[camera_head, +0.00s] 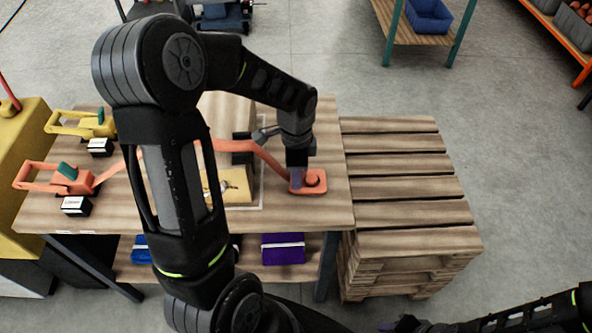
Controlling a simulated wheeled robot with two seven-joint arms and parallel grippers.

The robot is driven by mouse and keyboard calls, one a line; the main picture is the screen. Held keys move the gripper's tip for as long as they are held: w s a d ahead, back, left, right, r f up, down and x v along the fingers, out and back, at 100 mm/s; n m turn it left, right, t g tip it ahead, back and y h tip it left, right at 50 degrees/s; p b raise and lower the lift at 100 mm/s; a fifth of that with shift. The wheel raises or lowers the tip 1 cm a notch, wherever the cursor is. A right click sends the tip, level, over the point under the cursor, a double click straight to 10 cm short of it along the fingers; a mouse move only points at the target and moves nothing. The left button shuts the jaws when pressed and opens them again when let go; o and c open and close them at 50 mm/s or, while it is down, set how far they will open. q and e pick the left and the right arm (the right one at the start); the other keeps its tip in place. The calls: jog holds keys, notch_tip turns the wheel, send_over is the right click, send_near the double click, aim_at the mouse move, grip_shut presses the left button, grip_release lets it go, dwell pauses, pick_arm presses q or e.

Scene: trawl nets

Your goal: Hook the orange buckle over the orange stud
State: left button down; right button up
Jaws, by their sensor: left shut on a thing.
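My left gripper (296,180) points down at the table's right end, shut on the orange buckle (308,190) at the end of the orange strap (262,155). The buckle lies low at the table top. The round orange stud (313,178) shows just right of the fingers, within the buckle's outline as seen from above. Whether the buckle is fully down around it I cannot tell. The strap runs left behind my arm to the orange ratchet (72,180). My right arm enters at lower right; its gripper (402,324) is only partly visible at the bottom edge.
A yellow ratchet (95,123) sits at the table's back left. A cardboard box (228,112) and a yellow piece (232,184) lie behind my left arm. Stacked pallets (405,190) stand right of the table.

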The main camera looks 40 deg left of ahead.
pick_arm(q)
jog(key=shift+f, duration=0.35)
jog(key=c, duration=0.9)
grip_release()
jog(key=shift+r, duration=0.1)
notch_tip(320, 180, up, 8)
jog(key=shift+f+b, duration=0.15)
jog(key=shift+b, duration=0.15)
jog(key=shift+f, duration=0.1)
